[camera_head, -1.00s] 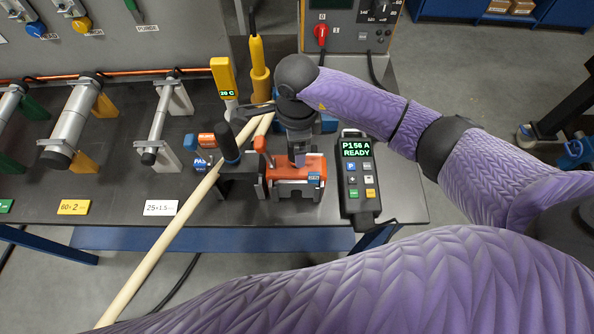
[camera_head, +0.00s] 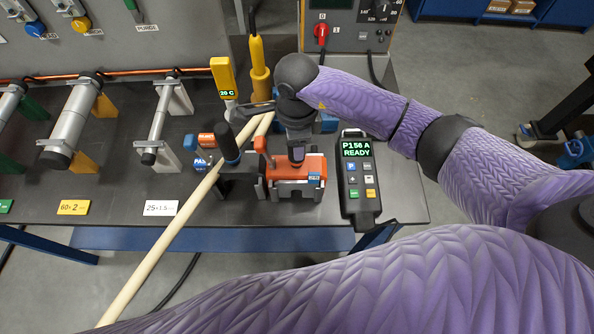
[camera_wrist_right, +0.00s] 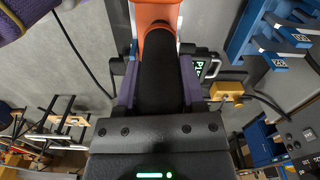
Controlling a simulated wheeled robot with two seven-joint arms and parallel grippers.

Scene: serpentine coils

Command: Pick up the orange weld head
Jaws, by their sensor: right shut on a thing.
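The orange weld head (camera_head: 285,190) is at the front of the dark bench, just left of the pendant with the green screen. It has an orange body with dark side parts and a blue label. My right gripper (camera_head: 297,160) comes down on it from above. In the right wrist view, the gripper (camera_wrist_right: 160,85) is shut on the black grip of the weld head, with the orange body (camera_wrist_right: 155,14) beyond the fingertips. Whether the weld head touches the bench is hard to tell. My left gripper is not in view.
The pendant (camera_head: 358,178) stands close on the right. A dark fixture with an upright post (camera_head: 228,143) and a long pale rod (camera_head: 165,245) lie close on the left. A yellow torch-like tool (camera_head: 259,75) and a yellow gauge (camera_head: 223,77) stand behind. The bench's front edge is near.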

